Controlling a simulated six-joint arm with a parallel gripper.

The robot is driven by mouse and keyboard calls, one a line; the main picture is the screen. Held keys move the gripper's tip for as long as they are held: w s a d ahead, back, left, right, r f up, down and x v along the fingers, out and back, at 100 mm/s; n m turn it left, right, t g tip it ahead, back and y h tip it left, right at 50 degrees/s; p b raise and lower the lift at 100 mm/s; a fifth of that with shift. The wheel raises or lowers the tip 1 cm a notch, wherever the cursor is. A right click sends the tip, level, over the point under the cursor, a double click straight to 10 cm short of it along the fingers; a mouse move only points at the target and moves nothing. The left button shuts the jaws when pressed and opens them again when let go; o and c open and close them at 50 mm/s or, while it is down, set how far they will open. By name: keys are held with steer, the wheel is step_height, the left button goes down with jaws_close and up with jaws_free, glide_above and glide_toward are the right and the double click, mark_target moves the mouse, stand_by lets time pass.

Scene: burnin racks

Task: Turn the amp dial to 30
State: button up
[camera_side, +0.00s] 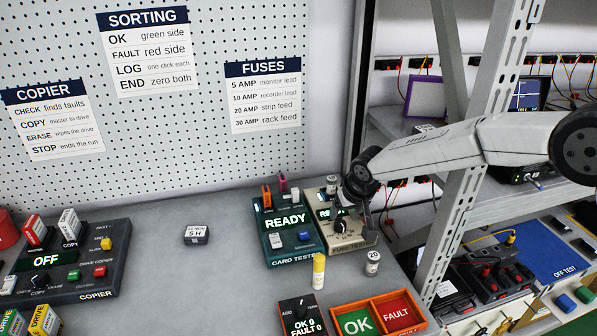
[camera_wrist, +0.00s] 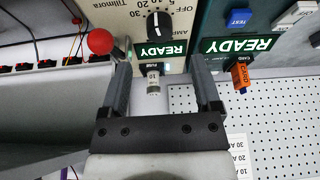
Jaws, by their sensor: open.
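The fuse tester (camera_side: 345,243) is a cream box at the back right of the bench, partly hidden by my gripper in the side view. Its black amp dial (camera_wrist: 158,24) has a white pointer mark, with OFF and numbers up to 30 around it; I cannot tell the exact setting. The dial also shows in the side view (camera_side: 341,227). The tester display (camera_wrist: 160,48) reads READY. A pale fuse (camera_wrist: 153,82) stands in its slot. My gripper (camera_wrist: 160,66) is open and empty, its fingers apart on either side of the fuse and display, short of the dial.
The card tester (camera_side: 287,238), also reading READY, stands close on the left. A fuse marked 20 (camera_side: 372,262) and a yellow-capped tube (camera_side: 318,270) stand in front. A sorting tray (camera_side: 358,306) lies nearer. A metal rack post (camera_side: 470,180) rises on the right.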

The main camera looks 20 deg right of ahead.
mark_target(341, 223)
steer(key=shift+x, duration=3.05)
jaws_close()
steer(key=shift+n, duration=0.3)
steer(key=shift+d+n+y, duration=0.1)
steer(key=shift+n+y, duration=0.7)
steer(key=shift+n, duration=1.2)
